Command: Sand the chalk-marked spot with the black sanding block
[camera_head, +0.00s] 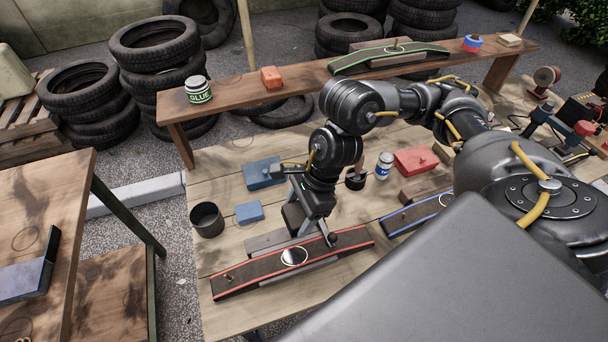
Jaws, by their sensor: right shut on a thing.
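A dark strip with red edges (239,279) lies along the front of the wooden bench, propped on a block. A pale ring, the chalk-marked spot (294,256), shows near its middle around a shiny patch. My right gripper (322,237) points down over the strip, just right of and behind the ring. It is shut on a dark block (347,239), which looks like the black sanding block and is partly hidden by the fingers. I cannot tell whether the block touches the strip. My left gripper is not in view.
A black cup (207,220), a small blue block (249,211) and a blue box (263,174) stand left of my right gripper. A bottle (384,165), a red box (415,161) and a blue-edged strip (405,218) are to its right. A raised shelf (235,96) runs behind.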

